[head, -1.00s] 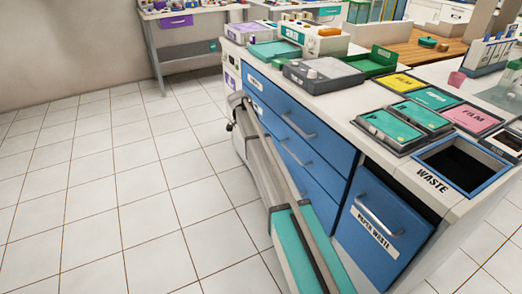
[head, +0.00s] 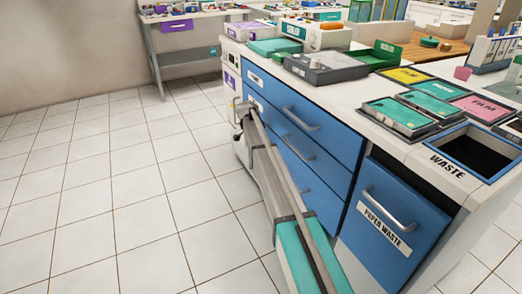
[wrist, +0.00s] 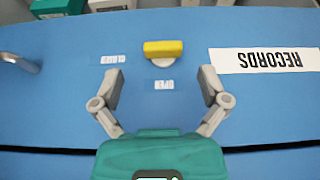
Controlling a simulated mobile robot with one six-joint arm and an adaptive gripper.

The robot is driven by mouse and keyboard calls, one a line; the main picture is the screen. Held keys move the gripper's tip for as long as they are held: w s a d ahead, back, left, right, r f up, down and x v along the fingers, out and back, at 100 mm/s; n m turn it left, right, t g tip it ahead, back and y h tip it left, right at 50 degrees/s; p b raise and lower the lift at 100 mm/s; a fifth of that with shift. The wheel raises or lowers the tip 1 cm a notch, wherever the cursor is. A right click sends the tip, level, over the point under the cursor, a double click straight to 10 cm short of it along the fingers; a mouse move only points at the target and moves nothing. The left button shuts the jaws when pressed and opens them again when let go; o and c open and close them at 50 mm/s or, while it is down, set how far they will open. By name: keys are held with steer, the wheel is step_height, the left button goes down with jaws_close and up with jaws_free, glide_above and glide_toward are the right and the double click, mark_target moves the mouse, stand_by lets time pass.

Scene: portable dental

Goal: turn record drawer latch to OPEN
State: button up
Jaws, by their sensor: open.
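In the wrist view a yellow latch bar (wrist: 163,46) lies level across a pale round base on the blue drawer front (wrist: 60,105). The small OPEN label (wrist: 163,85) is just below it in the picture, and the CLOSED label (wrist: 112,60) is to its left. The lettering appears upside down. My gripper (wrist: 160,74) is open and empty, its fingers spread either side of the OPEN label, apart from the latch. In the head view my gripper (head: 243,110) is at the left end of the blue drawers; the latch is not discernible there.
A white RECORDS label (wrist: 264,60) is right of the latch, and a metal handle (wrist: 20,62) is far left. In the head view the paper waste drawer (head: 405,218) stands at the right of the unit. The tiled floor (head: 110,190) at left is clear.

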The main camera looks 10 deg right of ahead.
steer(key=shift+b+x, duration=1.1)
steer(key=shift+x, duration=0.4)
